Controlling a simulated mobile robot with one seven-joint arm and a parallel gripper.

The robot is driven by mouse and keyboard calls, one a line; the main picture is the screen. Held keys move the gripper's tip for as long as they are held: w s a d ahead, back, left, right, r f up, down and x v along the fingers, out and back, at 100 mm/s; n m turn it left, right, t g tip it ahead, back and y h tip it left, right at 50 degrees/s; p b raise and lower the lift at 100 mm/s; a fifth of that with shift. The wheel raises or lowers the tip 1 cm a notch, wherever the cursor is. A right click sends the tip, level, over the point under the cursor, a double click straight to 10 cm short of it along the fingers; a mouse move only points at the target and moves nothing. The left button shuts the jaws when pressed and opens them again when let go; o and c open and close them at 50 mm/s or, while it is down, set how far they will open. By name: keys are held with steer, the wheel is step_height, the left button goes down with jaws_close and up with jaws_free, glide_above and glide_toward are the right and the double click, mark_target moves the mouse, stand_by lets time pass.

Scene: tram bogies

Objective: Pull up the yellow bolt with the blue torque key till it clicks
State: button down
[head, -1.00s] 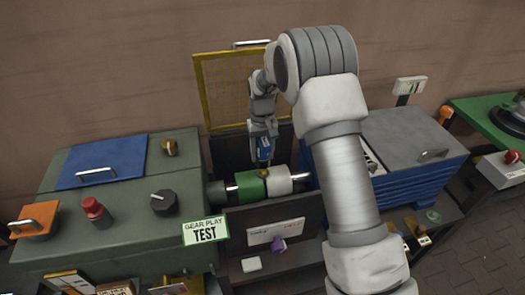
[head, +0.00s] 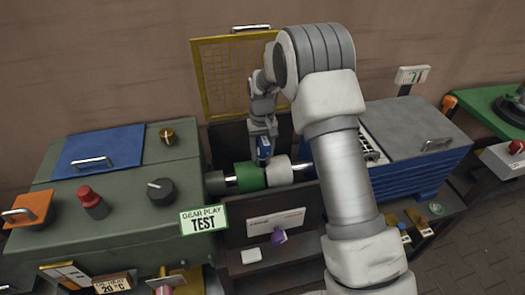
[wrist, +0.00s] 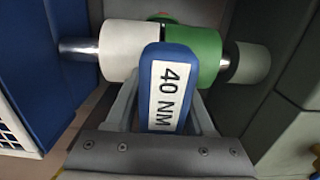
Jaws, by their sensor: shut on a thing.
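My gripper (head: 263,137) is shut on the blue torque key (head: 264,148), over the open bay with the raised mesh guard. In the wrist view the blue key (wrist: 157,62) stands between the two fingers, its white label reading "40 NM". Beyond it lies a shaft with a white sleeve (wrist: 116,50) and a green sleeve (wrist: 206,50). In the head view the key's lower end is at the seam of the green sleeve (head: 248,176) and the white sleeve (head: 279,172). I cannot tell whether it touches. The yellow bolt cannot be made out; the key and gripper cover that spot.
The yellow mesh guard (head: 228,75) stands up behind the bay. A green test box (head: 125,205) with knobs is at left. A blue cabinet with a grey lid (head: 415,135) is close at right. A card (head: 275,224) hangs on the bay's front.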

steer(key=shift+m, duration=1)
steer(key=shift+m, duration=1)
steer(key=shift+m, duration=0.6)
steer(key=shift+w+r+p, duration=0.1)
steer(key=shift+r+p, duration=1.85)
steer(key=shift+r, duration=1.1)
